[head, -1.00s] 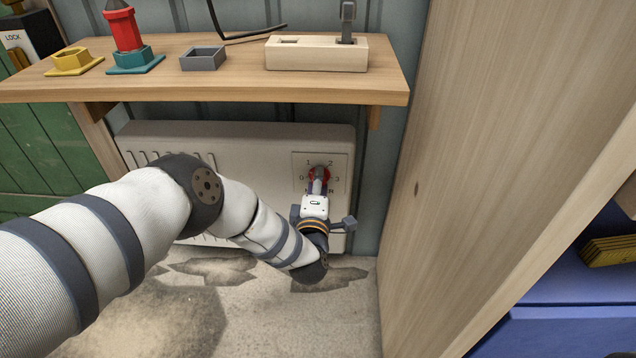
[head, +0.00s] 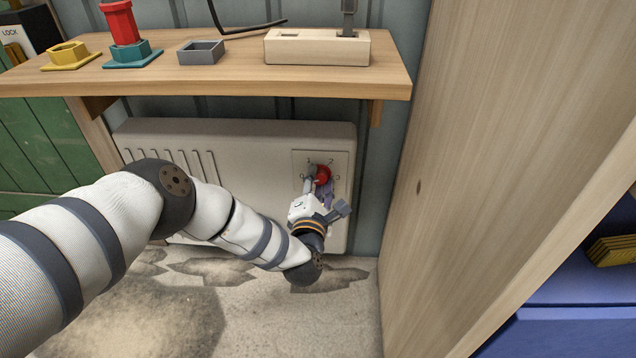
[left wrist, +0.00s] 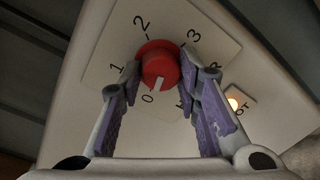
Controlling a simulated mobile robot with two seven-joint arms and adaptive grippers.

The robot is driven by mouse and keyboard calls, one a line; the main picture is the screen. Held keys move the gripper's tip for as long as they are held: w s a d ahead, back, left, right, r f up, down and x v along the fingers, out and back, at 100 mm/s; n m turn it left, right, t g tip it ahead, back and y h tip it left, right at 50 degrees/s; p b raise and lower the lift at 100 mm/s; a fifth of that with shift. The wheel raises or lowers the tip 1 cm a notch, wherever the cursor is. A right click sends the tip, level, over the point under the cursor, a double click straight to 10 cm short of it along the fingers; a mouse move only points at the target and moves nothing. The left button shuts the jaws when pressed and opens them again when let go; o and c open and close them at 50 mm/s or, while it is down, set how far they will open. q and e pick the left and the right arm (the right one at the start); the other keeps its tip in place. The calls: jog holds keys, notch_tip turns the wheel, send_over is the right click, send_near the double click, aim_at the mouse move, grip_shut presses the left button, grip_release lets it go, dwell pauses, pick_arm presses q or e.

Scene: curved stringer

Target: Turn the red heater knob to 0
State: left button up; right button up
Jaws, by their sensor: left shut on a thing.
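The red heater knob (head: 323,174) sits on a pale dial plate (head: 300,158) at the upper right of the white heater (head: 250,145). In the left wrist view the knob (left wrist: 160,62) has a white pointer mark aimed at about the 0, with 1, 2 and 3 around it. My left gripper (head: 318,180) is shut on the knob, one finger on each side, and is tilted in the head view. Its purple-padded fingers (left wrist: 160,76) also show in the left wrist view. A small lamp (left wrist: 235,103) glows beside partly hidden lettering. My right gripper is out of view.
A wooden shelf (head: 230,82) overhangs the heater, with a yellow socket (head: 70,56), a red peg (head: 121,22) in a teal base, a grey socket (head: 201,52) and a wooden block (head: 318,49). A wooden panel (head: 480,150) stands close on the right.

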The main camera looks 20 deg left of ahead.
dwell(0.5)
pick_arm(q)
jog(key=o, duration=1.1)
jog(key=shift+o, duration=0.2)
jog(key=v, duration=1.2)
